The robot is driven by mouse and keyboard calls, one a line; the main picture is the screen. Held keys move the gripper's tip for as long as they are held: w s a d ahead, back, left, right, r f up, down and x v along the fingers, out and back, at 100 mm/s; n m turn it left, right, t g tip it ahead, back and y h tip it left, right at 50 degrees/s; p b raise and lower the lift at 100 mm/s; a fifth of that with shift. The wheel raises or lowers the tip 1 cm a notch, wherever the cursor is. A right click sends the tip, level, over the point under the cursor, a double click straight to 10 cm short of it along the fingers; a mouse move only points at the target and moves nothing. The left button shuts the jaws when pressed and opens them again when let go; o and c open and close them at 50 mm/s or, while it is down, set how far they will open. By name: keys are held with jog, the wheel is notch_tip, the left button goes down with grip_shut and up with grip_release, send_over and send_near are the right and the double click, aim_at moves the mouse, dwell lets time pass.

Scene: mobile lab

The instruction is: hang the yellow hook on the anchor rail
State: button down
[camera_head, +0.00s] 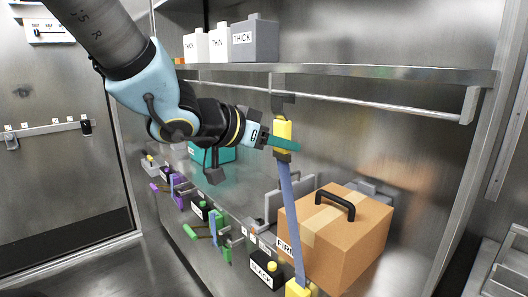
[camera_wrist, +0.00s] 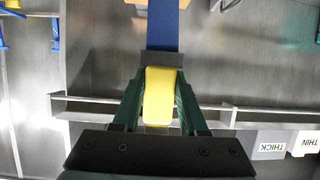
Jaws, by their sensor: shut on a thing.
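The yellow hook (camera_head: 282,131) has a yellow body with a dark hooked top, and a blue strap (camera_head: 291,210) hangs from it. My gripper (camera_head: 284,143) is shut on the yellow body, its green fingers on either side. In the wrist view the yellow body (camera_wrist: 159,92) sits between the fingers. The anchor rail (camera_head: 380,106) is a thin metal bar below the shelf. The dark top overlaps the rail in the head view; I cannot tell whether it is hooked over it. The strap's lower end has a yellow piece (camera_head: 298,289).
A shelf (camera_head: 350,73) above the rail carries several labelled containers, one grey (camera_head: 256,40). A cardboard box (camera_head: 350,235) with a black handle stands below, beside the strap. A teal case (camera_head: 218,152) lies behind my arm. Coloured straps and small items lie lower left.

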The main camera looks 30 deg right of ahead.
jog(key=shift+s+d+r+p, duration=0.1)
jog(key=shift+d+r+p, duration=0.4)
jog(key=shift+d+p, duration=0.25)
jog(key=w+d, duration=0.2)
jog(key=d, duration=0.5)
jog(key=w+d+f, duration=0.1)
jog(key=w+d, duration=0.1)
jog(key=d, duration=0.5)
jog(key=shift+d+f, duration=0.25)
jog(key=shift+d, duration=0.05)
dwell(0.4)
jog(key=shift+c, duration=1.8)
grip_release()
jog(key=shift+s+a, duration=0.1)
